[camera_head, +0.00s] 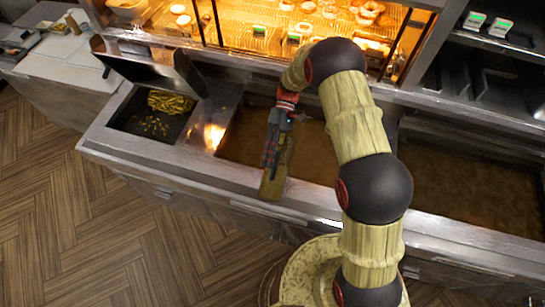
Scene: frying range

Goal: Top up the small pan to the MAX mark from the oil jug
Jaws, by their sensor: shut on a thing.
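My gripper (273,150) is shut on a brownish-olive object, which looks like the oil jug (275,180). The jug hangs below the fingers, over the front rim of the range. Its spout and contents cannot be made out. A middle pan (240,150) of brown liquid lies behind and left of the jug, partly hidden by my arm. A larger pan (465,190) of brown liquid lies to the right. I cannot tell which is the small pan, and no MAX mark can be read.
A dark bay (150,125) with fries lies at the left, under a raised metal lid (150,68). A lit food display (290,30) stands behind. A white-topped counter (65,60) is far left. The wooden floor (110,220) in front is clear.

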